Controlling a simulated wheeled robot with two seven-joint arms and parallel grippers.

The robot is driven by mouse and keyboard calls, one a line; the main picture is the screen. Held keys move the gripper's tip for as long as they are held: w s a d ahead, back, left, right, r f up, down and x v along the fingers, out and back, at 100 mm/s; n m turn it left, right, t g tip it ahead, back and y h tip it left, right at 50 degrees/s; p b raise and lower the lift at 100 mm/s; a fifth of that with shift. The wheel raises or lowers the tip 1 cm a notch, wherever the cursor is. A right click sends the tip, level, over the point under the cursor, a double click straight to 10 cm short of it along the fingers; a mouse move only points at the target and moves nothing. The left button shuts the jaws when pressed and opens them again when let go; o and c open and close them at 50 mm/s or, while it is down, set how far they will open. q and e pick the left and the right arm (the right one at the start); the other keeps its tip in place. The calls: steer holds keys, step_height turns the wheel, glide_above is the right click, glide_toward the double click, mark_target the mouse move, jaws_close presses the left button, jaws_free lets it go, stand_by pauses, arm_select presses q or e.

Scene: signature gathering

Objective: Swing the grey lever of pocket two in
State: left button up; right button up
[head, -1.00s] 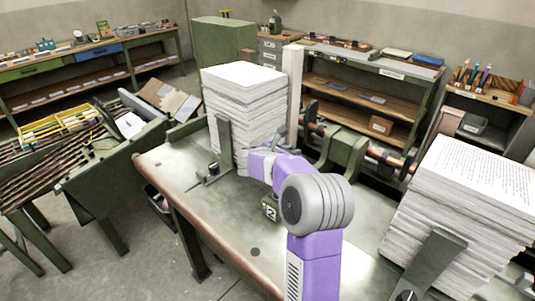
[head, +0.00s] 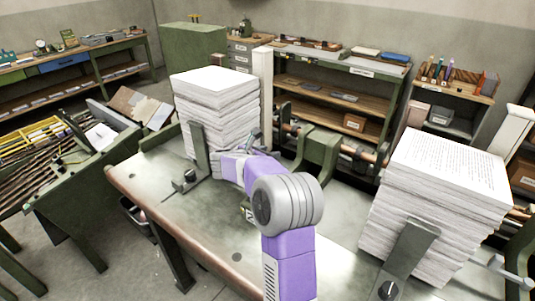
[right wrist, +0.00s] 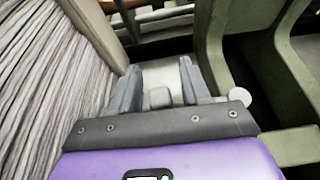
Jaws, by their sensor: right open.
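My right gripper (head: 248,142) reaches in beside the far tall paper stack (head: 212,105); its fingers are mostly hidden by the stack and my purple wrist in the head view. In the right wrist view, my right gripper (right wrist: 158,88) is open, with two grey fingers apart. A small light grey block (right wrist: 160,97) shows between them; I cannot tell whether it is part of the grey lever. A pale round knob (right wrist: 240,97) shows right of the right finger. The pocket two label is mostly hidden behind my arm. My left gripper is not in view.
The paper stack's edges (right wrist: 50,80) are close on the gripper's left. A green bracket (right wrist: 228,50) is close on its right. A near stack (head: 440,190) stands behind a dark upright plate (head: 408,255). The bench top (head: 205,225) is clear at front left.

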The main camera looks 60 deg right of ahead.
steer(key=v, duration=0.7)
steer(key=shift+a+p, duration=0.25)
steer(key=shift+p, duration=0.15)
steer(key=shift+r, duration=0.15)
